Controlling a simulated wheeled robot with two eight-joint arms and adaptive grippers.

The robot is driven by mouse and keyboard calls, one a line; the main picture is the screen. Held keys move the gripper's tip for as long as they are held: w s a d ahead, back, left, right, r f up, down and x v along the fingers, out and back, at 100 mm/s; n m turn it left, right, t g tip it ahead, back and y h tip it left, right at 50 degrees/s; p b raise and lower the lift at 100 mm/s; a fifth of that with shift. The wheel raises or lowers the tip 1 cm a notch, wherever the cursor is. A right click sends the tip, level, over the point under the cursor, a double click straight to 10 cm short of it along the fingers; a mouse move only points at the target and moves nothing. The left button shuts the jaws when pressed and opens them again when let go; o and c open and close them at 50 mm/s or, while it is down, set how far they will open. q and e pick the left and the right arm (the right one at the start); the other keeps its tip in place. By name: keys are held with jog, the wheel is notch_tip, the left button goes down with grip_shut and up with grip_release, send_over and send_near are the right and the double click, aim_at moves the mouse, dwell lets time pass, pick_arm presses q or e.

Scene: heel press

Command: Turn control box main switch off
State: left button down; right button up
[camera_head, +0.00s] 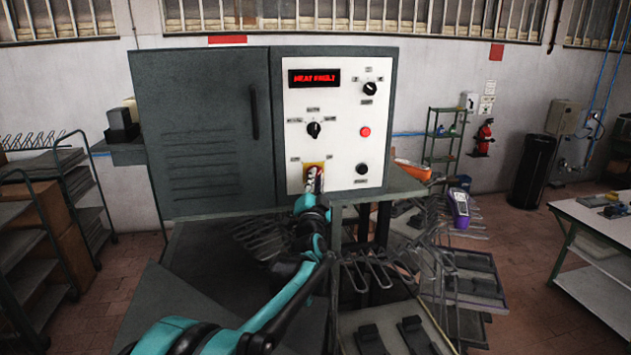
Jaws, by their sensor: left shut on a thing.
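The control box (340,88) has a white front panel on a dark grey-green cabinet. Its main switch (314,165), a yellow plate with a red part, is at the panel's lower left. My left gripper (313,176) reaches up from below and is shut on the main switch, covering most of it. The handle's exact angle is hidden by the fingers. A display (314,78) at the panel's top shows red lit text that looks like "HEAT FAULT". My right gripper is out of view.
The panel also carries a black selector (313,129), an upper-right selector (370,88), a red button (365,132) and a black button (362,169). A bench with metal racks and black parts (370,338) stands below right. The cabinet door (202,130) is shut.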

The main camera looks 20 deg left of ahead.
pick_arm(q)
jog(key=shift+w+d+n+g+y+b, duration=0.1)
jog(key=shift+n+g+y+b, duration=1.2)
jog(key=shift+n, duration=2.75)
jog(key=shift+w+d+n+g+y+b, duration=0.1)
jog(key=shift+n+g+y+b, duration=0.85)
jog(key=shift+n, duration=3.15)
jog(key=shift+n+g+y+b, duration=0.45)
jog(key=shift+n+g+y, duration=1.3)
jog(key=shift+n, duration=2.3)
jog(key=shift+t+y, duration=0.3)
jog(key=shift+y, duration=0.2)
jog(key=c, duration=1.6)
grip_release()
jog(key=v, duration=1.2)
jog(key=shift+f, duration=0.1)
